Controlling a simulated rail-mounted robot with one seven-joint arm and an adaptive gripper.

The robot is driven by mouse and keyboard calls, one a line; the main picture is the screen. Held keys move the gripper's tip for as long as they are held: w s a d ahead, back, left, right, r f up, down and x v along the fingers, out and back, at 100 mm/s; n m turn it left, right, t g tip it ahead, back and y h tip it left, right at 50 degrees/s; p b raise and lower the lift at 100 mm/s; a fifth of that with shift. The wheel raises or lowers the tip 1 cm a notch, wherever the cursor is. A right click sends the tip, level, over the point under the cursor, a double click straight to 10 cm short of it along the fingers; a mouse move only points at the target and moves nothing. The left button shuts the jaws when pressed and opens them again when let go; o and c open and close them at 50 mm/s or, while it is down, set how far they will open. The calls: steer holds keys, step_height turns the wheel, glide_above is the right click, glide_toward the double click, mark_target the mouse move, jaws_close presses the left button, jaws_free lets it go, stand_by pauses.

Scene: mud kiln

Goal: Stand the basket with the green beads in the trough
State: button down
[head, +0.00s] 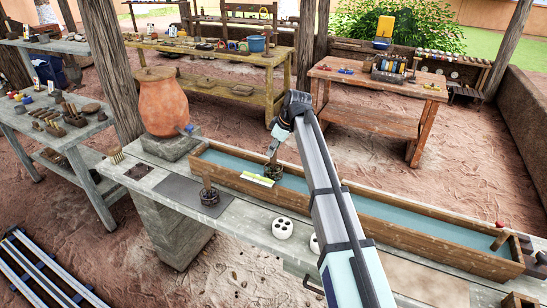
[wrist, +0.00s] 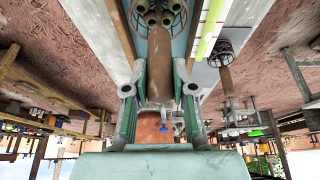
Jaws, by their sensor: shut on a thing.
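My gripper (head: 273,150) is shut on the brown upright handle (wrist: 159,65) of a small dark wire basket (head: 273,171). The held basket also shows at the top of the wrist view (wrist: 160,14), with several dull grey-green round pieces in it; their exact colour is hard to tell. In the head view it is upright at the left part of the long wooden trough (head: 435,238), within its outline; whether it touches the trough floor I cannot tell. A second basket (head: 209,196) with a brown handle stands on the dark mat in front of the trough; its contents are unclear.
A yellow-green and white strip (head: 257,179) lies by the trough's near edge, beside the held basket. An orange clay urn (head: 163,103) stands at the trough's left end. A brown peg (head: 500,240) is at its right end.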

mark_target(270, 164)
steer(key=shift+f+p, duration=0.45)
steer(key=shift+f, duration=1.95)
steer(key=c, duration=1)
jaws_free()
steer(key=shift+o, duration=0.2)
steer(key=b+v, duration=0.2)
steer(key=v, duration=1)
